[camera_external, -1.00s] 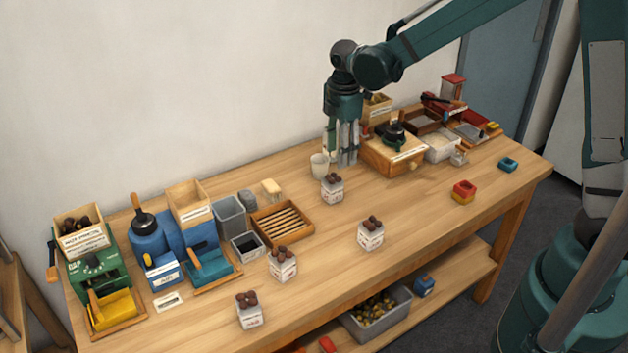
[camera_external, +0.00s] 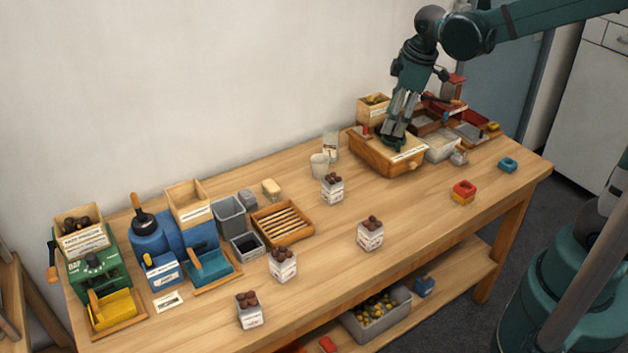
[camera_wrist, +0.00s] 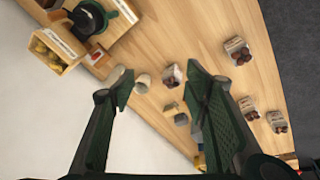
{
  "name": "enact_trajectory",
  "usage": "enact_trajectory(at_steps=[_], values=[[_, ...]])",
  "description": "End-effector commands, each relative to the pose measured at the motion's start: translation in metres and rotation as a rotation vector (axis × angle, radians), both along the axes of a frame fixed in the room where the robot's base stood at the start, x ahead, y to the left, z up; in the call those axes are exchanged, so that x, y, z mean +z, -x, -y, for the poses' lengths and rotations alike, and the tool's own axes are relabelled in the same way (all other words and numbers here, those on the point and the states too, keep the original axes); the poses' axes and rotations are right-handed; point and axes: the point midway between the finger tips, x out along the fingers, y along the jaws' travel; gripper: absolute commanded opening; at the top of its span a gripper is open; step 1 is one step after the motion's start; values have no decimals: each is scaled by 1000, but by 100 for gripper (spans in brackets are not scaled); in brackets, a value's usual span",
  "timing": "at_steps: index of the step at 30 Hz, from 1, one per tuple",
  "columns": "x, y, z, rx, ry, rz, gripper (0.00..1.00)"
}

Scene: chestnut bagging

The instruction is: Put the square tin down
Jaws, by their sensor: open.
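A pale, tall container (camera_external: 330,146), possibly the square tin, stands upright on the table near the wall; its exact shape is too small to tell. A cream cup (camera_external: 319,166) stands just in front of it. My gripper (camera_external: 394,136) is to the right of both, tilted, in front of or above the wooden drawer box (camera_external: 375,158). In the wrist view my gripper (camera_wrist: 163,88) has its fingers wide apart with nothing held between them. The cream cup (camera_wrist: 143,83) shows there beyond the fingers, with the pale container (camera_wrist: 117,76) beside it.
Several pale boxes topped with brown chestnuts stand on the table, one (camera_external: 332,191) near the cup and another (camera_external: 370,238) nearer the front. A slatted wooden tray (camera_external: 265,212) lies left. Red and teal blocks sit at right.

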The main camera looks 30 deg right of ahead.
Motion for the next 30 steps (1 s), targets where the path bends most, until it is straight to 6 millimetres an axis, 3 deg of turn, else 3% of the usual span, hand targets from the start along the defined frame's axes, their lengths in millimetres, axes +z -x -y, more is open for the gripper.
enact_trajectory(at_steps=[15, 30], values=[[33, 65, 50, -298, -96, 108, 46], [44, 127, 89, -578, -210, 213, 46]])
